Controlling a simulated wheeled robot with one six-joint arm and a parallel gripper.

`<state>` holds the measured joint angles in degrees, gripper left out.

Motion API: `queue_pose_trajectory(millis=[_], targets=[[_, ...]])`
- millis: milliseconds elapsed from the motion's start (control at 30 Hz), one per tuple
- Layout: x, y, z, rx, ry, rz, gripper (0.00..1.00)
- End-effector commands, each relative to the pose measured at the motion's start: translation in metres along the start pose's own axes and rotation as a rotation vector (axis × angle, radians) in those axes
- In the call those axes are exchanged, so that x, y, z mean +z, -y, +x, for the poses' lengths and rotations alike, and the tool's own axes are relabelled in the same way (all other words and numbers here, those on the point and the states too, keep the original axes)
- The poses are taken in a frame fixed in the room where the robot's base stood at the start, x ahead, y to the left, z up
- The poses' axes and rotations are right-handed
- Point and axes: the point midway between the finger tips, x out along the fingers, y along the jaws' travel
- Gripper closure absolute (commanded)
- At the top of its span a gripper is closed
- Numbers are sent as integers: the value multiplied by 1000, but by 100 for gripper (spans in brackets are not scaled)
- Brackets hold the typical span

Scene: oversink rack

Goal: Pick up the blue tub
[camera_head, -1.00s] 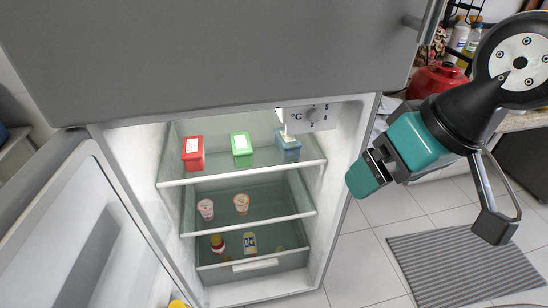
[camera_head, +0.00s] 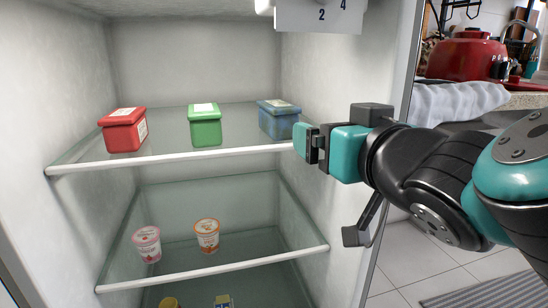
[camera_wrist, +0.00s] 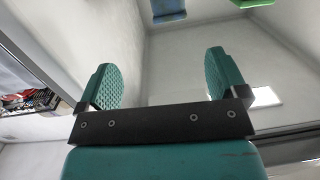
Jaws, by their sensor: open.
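The blue tub (camera_head: 278,118) stands upright at the right end of the fridge's top glass shelf (camera_head: 180,155). It has a lid with a pale label. My gripper (camera_head: 306,144) is at the shelf's front right in the head view, close to the tub in the picture; the gap in depth is hard to judge. In the wrist view the two teal fingers (camera_wrist: 163,80) are spread apart with nothing between them. Part of the blue tub (camera_wrist: 168,10) shows at the top edge of the wrist view, beyond the fingers.
A green tub (camera_head: 205,125) and a red tub (camera_head: 124,130) stand to the left on the same shelf. Two yogurt cups, one pink (camera_head: 147,245) and one orange (camera_head: 206,236), are on the shelf below. The fridge's right wall and a control box (camera_head: 322,14) are nearby.

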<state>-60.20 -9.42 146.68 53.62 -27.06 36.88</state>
Motion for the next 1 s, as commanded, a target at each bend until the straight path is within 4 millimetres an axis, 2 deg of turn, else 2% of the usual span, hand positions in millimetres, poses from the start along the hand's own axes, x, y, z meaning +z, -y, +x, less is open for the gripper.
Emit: queue_pose_trajectory(millis=[33,233,367,667,800,1000], targets=[[12,5,0,-14,-27,-5,8],[5,15,3,-36,-80,-12,8],[-2,17,17,-37,-78,-17,8],[-3,18,47,-38,-73,-17,8],[-5,17,79,-34,-77,-10,8],[-5,18,112,-36,-78,-9,8]])
